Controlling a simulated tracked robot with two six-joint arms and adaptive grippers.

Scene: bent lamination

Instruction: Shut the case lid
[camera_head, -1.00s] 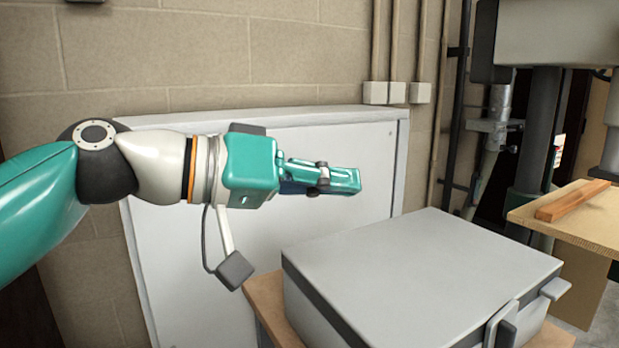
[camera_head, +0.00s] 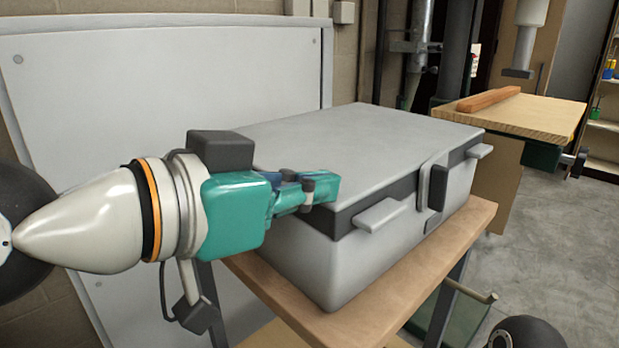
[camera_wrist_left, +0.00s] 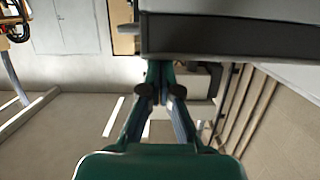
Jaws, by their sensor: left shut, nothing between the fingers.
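The grey case (camera_head: 350,265) sits on a small wooden-topped stand. Its lid (camera_head: 350,140) lies flat over the body, with a dark band around the seam. A latch (camera_head: 432,187) and two grey tabs, one of them the near tab (camera_head: 384,215), are on the front side. My left gripper (camera_head: 335,187) is shut and empty, at the lid's near left edge; I cannot tell whether it touches. In the left wrist view the closed fingertips (camera_wrist_left: 160,66) are just below the case's dark band (camera_wrist_left: 225,37). My right gripper is not in view.
The wooden stand top (camera_head: 440,265) extends around the case. A board (camera_head: 540,118) with a wooden strip (camera_head: 488,99) on it is behind right. A pale panel (camera_head: 160,70) stands against the wall. Open floor (camera_head: 540,270) is to the right.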

